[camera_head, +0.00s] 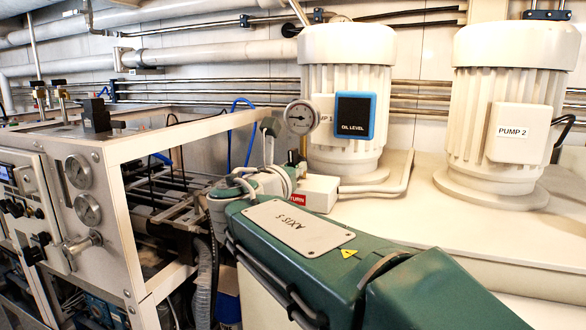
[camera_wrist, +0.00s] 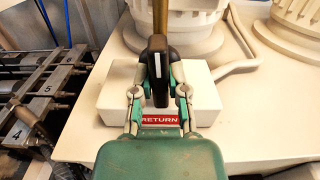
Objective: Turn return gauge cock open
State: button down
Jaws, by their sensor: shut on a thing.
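The gauge cock's black lever (camera_wrist: 155,58), with a white stripe, stands between the two fingers of my gripper (camera_wrist: 156,76) in the wrist view. The fingers are shut on it from both sides. A brass pipe (camera_wrist: 160,18) rises behind the lever. A white block (camera_wrist: 104,98) with a red RETURN label (camera_wrist: 160,119) sits below.
Pump 1 (camera_head: 346,75) with its blue-framed oil level box (camera_head: 354,115) stands close behind the gauge. Pump 2 (camera_head: 516,100) is further right on the white deck (camera_head: 420,220). A white metal frame (camera_head: 170,142) and a control panel (camera_head: 110,235) stand at left.

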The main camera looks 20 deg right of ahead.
jog(key=shift+f+m, duration=0.25)
jog(key=shift+m, duration=0.25)
jog(key=c, duration=0.6)
grip_release()
jog(key=shift+w, duration=0.1)
jog(key=shift+c, duration=0.2)
jog(key=shift+a+r, duration=0.1)
jog(key=shift+s+a, duration=0.3)
jog(key=shift+s, duration=0.05)
jog(key=v, duration=1.1)
